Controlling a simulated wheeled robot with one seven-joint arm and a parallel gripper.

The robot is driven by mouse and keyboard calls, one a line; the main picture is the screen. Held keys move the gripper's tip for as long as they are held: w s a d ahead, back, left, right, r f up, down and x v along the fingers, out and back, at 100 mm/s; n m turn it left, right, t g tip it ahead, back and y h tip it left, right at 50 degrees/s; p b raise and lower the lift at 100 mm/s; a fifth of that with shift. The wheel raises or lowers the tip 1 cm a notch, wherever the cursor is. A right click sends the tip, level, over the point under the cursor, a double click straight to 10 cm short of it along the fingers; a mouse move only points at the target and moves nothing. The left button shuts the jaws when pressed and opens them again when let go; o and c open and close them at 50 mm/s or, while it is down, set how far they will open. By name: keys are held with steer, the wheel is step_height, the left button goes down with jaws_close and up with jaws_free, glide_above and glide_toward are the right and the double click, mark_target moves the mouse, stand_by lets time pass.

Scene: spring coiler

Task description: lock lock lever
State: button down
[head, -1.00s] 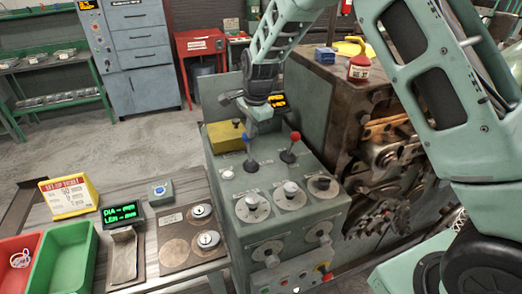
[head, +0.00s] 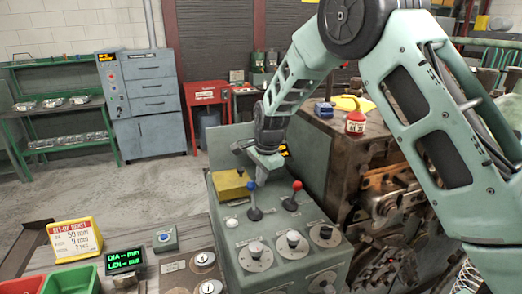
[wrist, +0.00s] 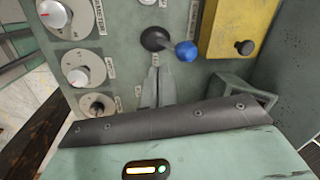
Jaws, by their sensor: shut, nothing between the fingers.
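Two levers stand on the green machine's control panel. One has a blue knob (head: 251,187), the other a red knob (head: 297,186); their labels are too small to read, so I cannot tell by name which is the lock lever. In the wrist view the blue knob (wrist: 187,50) leans to the right of its black base (wrist: 155,39). My gripper (head: 261,181) is shut and empty beside the blue-knobbed lever. In the wrist view its fingertips (wrist: 155,70) are just below the lever's black base; I cannot tell whether they touch it.
A yellow box (head: 230,186) stands close to the left of the blue lever. Several dials (head: 293,241) lie in front of the levers. A sign (head: 75,239) and a green display (head: 124,260) stand at the left.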

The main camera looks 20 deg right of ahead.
step_height(320, 180, up, 10)
steer(key=w+b, duration=0.2)
steer(key=b, duration=0.1)
steer(key=shift+w+d+f+b, duration=0.2)
steer(key=shift+w+d+b, duration=0.05)
steer(key=shift+d+b, duration=0.15)
steer(key=shift+a, duration=0.1)
steer(key=s+a+f+n+g+y+b, duration=0.15)
steer(key=s+a+n, duration=0.35)
steer(key=s, duration=0.5)
steer(key=s+a+f+n+b, duration=0.25)
steer(key=s+a+n, duration=0.3)
steer(key=s, duration=0.35)
steer(key=s+f+n+b, duration=0.1)
steer(key=s+f+n, duration=0.1)
steer(key=s+n, duration=0.2)
steer(key=s+f+n+h, duration=0.1)
steer(key=s+n, duration=0.3)
steer(key=s, duration=0.7)
steer(key=s+f+n+b, duration=0.1)
steer(key=s+f+n, duration=0.3)
steer(key=s, duration=0.4)
steer(key=shift+d+h+b, duration=0.35)
steer(key=shift+d, duration=0.05)
steer(key=shift+f+g, duration=0.1)
steer(key=shift+g, duration=0.15)
